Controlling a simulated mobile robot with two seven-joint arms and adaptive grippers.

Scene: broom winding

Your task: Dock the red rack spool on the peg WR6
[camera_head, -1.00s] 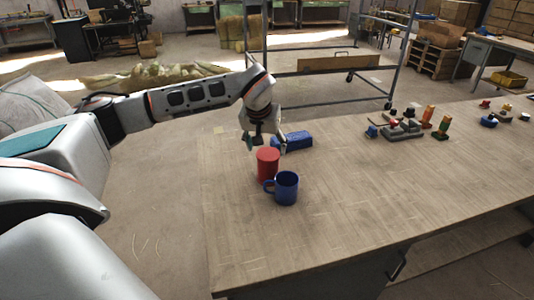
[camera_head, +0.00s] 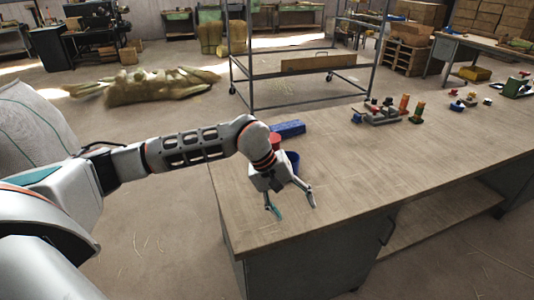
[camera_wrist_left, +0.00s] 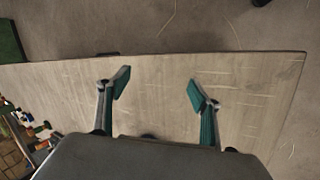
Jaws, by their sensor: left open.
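My left gripper (camera_head: 292,207) is open and empty above the near left part of the wooden table (camera_head: 330,165). In the left wrist view its two teal-tipped fingers (camera_wrist_left: 160,88) are spread over bare tabletop. A grey rack (camera_head: 382,118) with several small coloured pieces stands farther back on the table. A small red piece (camera_head: 388,101) shows at this rack; I cannot tell if it is the red rack spool. No label WR6 can be read. My right gripper is not in view.
A red cup (camera_head: 275,138) and a blue mug (camera_head: 293,158) are partly hidden behind my left wrist. A blue box (camera_head: 289,128) lies beyond them. More small coloured parts (camera_head: 463,101) lie at the far right. The front middle of the table is clear.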

